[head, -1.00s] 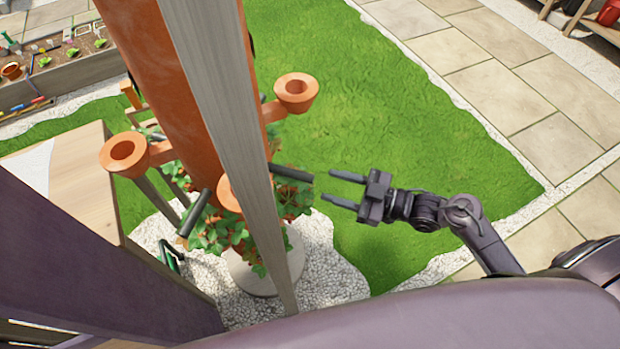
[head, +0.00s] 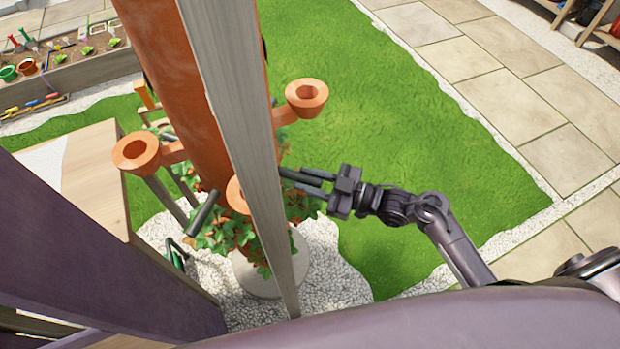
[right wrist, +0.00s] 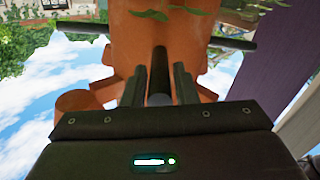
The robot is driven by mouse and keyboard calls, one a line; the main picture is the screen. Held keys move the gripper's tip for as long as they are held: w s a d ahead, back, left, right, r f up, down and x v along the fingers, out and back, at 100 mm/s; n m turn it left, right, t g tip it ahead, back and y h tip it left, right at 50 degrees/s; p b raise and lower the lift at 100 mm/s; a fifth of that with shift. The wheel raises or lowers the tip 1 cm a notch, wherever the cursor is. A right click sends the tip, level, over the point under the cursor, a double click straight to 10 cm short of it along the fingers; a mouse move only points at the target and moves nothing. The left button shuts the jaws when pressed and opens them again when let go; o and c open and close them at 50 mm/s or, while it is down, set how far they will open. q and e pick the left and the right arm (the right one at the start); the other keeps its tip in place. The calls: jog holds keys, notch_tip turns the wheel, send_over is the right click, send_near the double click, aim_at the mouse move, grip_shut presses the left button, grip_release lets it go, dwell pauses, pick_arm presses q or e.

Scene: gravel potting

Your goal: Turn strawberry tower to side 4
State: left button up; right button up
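The strawberry tower (head: 185,110) is an orange upright column with orange cup-like pockets (head: 305,97) and strawberry plants low on it. Dark bar handles stick out around it; one (head: 203,212) points toward the front left. My right gripper (head: 302,184) is at the tower's right side, at another handle. In the right wrist view that handle (right wrist: 159,85) runs between the two open fingers (right wrist: 159,88), with a gap on each side. Two more handles (right wrist: 78,27) stick out sideways there. I cannot read any side number. My left gripper is not in view.
A grey post (head: 235,120) stands in front of the tower and hides part of it. A wooden table (head: 85,195) is at the left. White gravel (head: 325,265) surrounds the tower's round base (head: 262,278). Open grass (head: 420,150) lies to the right.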

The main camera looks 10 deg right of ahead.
grip_shut()
jog(key=shift+s+a+r+p, duration=0.1)
jog(key=shift+s+a+p, duration=0.15)
jog(key=shift+p, duration=0.2)
jog(key=s+a+m+t+h+p, duration=0.4)
jog(key=t+h, duration=0.1)
jog(key=shift+s+a+m+p, duration=0.2)
jog(key=shift+a+m+p, duration=0.1)
jog(key=shift+p, duration=0.1)
jog(key=shift+o, duration=2)
grip_release()
